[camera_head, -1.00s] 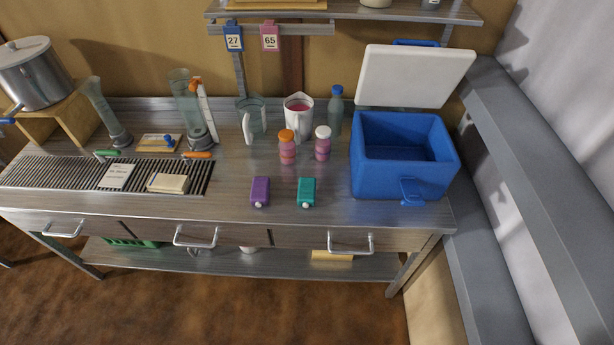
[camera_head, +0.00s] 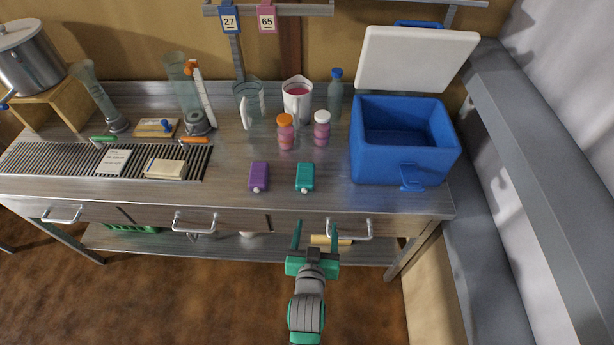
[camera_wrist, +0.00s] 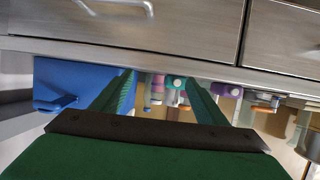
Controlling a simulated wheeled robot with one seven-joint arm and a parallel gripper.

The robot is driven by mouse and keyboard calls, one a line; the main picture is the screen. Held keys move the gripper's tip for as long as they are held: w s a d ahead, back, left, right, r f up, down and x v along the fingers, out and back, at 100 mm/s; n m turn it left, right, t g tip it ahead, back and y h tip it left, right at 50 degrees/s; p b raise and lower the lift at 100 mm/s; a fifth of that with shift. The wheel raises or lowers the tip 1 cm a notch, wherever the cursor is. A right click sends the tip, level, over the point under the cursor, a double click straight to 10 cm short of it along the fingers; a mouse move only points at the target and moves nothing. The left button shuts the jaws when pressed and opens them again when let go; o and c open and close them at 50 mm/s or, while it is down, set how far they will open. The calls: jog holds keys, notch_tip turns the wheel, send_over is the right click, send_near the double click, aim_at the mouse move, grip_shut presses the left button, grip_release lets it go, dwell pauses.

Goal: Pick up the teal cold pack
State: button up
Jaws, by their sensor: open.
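The teal cold pack (camera_head: 305,177) lies on the steel counter near its front edge, with a white cap toward me. In the wrist view, which looks upside down, the teal cold pack (camera_wrist: 174,83) shows small beyond the counter edge, between the fingers. My gripper (camera_head: 316,232) is open and empty, in front of the counter and below its top, apart from the pack. The wrist view also shows my gripper's fingers (camera_wrist: 160,90) spread apart.
A purple pack (camera_head: 258,176) lies left of the teal one. Two capped jars (camera_head: 285,132) stand behind. An open blue cooler (camera_head: 402,172) stands at the right. A drawer handle (camera_head: 350,236) sticks out near my gripper. The counter just around the teal pack is clear.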

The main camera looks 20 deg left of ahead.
send_near(305, 178)
jog(key=shift+w+d+f+y, duration=0.2)
jog(key=shift+w+d+y, duration=0.1)
jog(key=shift+w, duration=0.25)
jog(key=shift+w+a, duration=0.25)
jog(key=shift+w, duration=0.1)
jog(key=x, duration=1)
jog(key=shift+f, duration=0.3)
jog(key=c, duration=1.3)
